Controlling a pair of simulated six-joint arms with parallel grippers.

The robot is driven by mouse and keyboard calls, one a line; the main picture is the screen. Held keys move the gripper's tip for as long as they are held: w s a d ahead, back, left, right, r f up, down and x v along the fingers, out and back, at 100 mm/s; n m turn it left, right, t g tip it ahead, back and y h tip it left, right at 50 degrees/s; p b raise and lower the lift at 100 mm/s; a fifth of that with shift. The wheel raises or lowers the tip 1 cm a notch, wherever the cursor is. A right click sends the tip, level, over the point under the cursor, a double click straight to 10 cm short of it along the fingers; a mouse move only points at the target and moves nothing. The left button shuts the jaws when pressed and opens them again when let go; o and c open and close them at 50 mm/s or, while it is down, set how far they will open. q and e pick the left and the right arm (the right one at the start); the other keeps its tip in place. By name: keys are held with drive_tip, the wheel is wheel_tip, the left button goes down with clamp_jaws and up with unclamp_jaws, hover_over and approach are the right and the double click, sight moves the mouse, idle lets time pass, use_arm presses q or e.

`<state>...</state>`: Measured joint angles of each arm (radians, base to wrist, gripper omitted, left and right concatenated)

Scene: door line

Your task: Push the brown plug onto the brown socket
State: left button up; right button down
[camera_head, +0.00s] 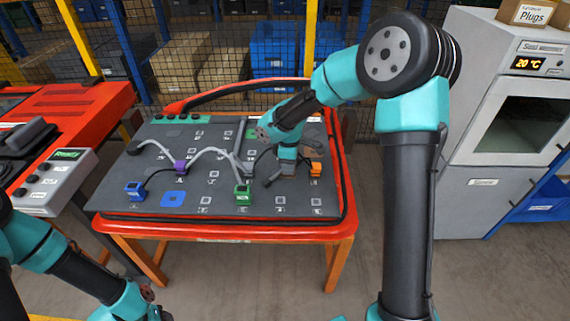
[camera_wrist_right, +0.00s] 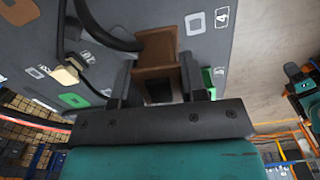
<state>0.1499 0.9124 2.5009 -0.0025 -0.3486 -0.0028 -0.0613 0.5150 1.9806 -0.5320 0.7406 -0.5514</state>
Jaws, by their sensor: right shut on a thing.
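My right gripper (camera_head: 280,174) is low over the grey board. In the right wrist view its two fingers (camera_wrist_right: 157,88) are shut on the brown plug (camera_wrist_right: 155,73), with a black cable beside it. A brown surface (camera_wrist_right: 160,44) shows just beyond the plug on the board and looks like the brown socket; whether they touch I cannot tell. In the head view a brown patch (camera_head: 312,149) shows right of the gripper, and the held plug is mostly hidden. My left gripper (camera_head: 155,314) is at the bottom edge, its fingers unclear.
The grey board (camera_head: 130,180) lies on a red-framed table. A blue plug (camera_head: 135,190), purple plug (camera_head: 180,167), green plug (camera_head: 243,193) and orange block (camera_head: 315,169) stand on it, with grey cables between some. The front right of the board is clear.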

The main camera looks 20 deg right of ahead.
drive_tip(key=w+d+m, duration=0.5)
drive_tip(key=w+d, duration=0.9)
drive_tip(key=d, duration=0.3)
drive_tip(key=shift+s+d+f, duration=0.1)
drive_tip(key=shift+d+f, duration=0.1)
drive_tip(key=shift+f, duration=1.3)
drive_tip(key=shift+d+f, duration=0.15)
drive_tip(key=shift+f, duration=1.3)
drive_tip(key=shift+f, duration=1.05)
drive_tip(key=c, duration=0.6)
unclamp_jaws()
drive_tip(key=shift+r, duration=0.1)
wheel_tip(320, 180, up, 17)
drive_tip(key=shift+r, duration=0.15)
